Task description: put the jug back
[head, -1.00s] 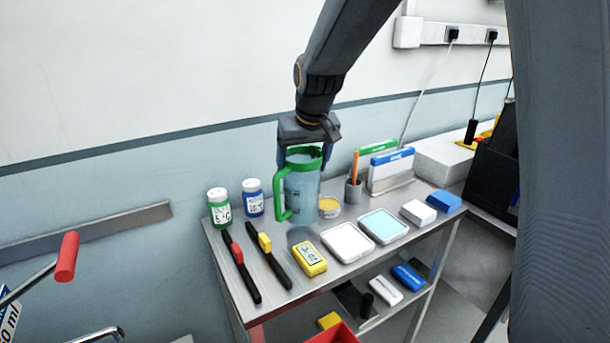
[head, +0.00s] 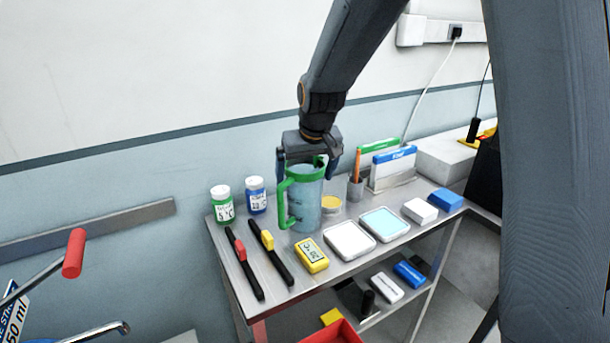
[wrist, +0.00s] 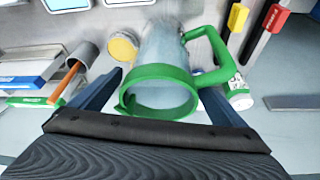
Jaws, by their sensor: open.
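The jug (head: 308,200) is clear with a green rim and a green handle. It stands upright on the top of the steel cart (head: 240,285), behind the yellow timer-like device (head: 312,256). My gripper (head: 307,170) is above it, pointing down, open with one finger on each side of the jug's upper part. In the wrist view the green rim of the jug (wrist: 160,72) lies between the two fingers of my gripper (wrist: 160,88). I cannot tell whether either finger touches it. The handle points left in the head view.
Green-labelled (head: 222,206) and blue-labelled (head: 256,196) bottles stand left of the jug. A yellow-topped dish (head: 331,204) and a pen cup (head: 355,188) are close on its right.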

